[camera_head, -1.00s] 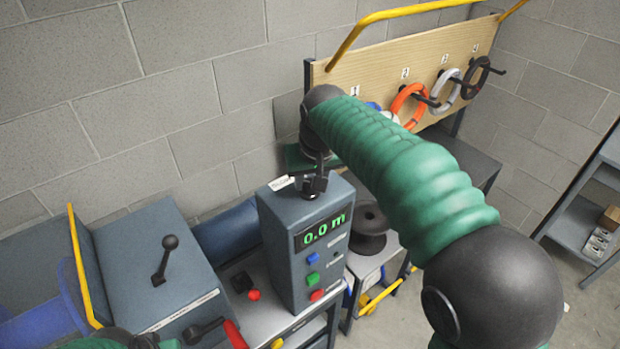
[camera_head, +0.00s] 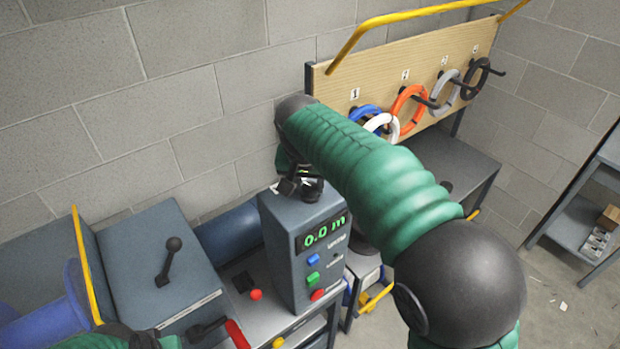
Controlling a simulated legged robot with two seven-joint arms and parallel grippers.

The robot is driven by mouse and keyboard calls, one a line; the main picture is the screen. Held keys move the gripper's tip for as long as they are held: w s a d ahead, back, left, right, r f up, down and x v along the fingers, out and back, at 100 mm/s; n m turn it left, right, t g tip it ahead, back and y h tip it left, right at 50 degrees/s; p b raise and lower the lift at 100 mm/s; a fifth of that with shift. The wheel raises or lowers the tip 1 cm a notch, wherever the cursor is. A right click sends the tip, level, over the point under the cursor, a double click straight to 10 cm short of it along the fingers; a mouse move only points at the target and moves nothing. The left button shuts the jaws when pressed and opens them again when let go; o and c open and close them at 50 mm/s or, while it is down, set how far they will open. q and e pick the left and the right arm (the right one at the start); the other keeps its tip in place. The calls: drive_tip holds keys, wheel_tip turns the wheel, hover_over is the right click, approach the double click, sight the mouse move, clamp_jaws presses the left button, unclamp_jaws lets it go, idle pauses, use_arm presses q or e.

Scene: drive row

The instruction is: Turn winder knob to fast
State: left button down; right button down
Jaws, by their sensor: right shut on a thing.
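The grey winder control box (camera_head: 285,248) stands on the bench in the middle, with a green "0.0 m" display on its front. A black winder knob (camera_head: 313,192) sits on its top face and is partly hidden. My right gripper (camera_head: 298,187) reaches down onto the box top and is shut on the knob. My wrist and arm cover part of this spot, so the knob's pointer and markings cannot be read.
Blue, green and red buttons (camera_head: 313,278) line the box front. A grey housing with a black ball lever (camera_head: 168,260) stands left, beside a yellow bar (camera_head: 86,265). A wooden board (camera_head: 345,82) with hung cable coils is behind my right arm.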

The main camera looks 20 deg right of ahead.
drive_tip(key=m+h+p, duration=0.1)
drive_tip(key=m, duration=0.1)
drive_tip(key=m+g+p, duration=0.1)
drive_tip(key=m+p, duration=0.1)
drive_tip(key=m, duration=0.1)
drive_tip(key=shift+w+a+r+m+h, duration=0.1)
drive_tip(key=shift+a+r+m+h, duration=0.1)
drive_tip(key=shift+m+h, duration=0.15)
drive_tip(key=m+g+p, duration=0.1)
drive_tip(key=m+p, duration=0.2)
drive_tip(key=m, duration=0.1)
drive_tip(key=shift+g+h, duration=0.25)
drive_tip(key=shift+g, duration=0.15)
drive_tip(key=shift+w+f+m+g+p, duration=0.1)
drive_tip(key=shift+m+g+p, duration=0.2)
drive_tip(key=shift+m+p, duration=0.5)
drive_tip(key=c, duration=1.4)
unclamp_jaws()
drive_tip(key=o, duration=0.4)
drive_tip(key=shift+a, duration=0.15)
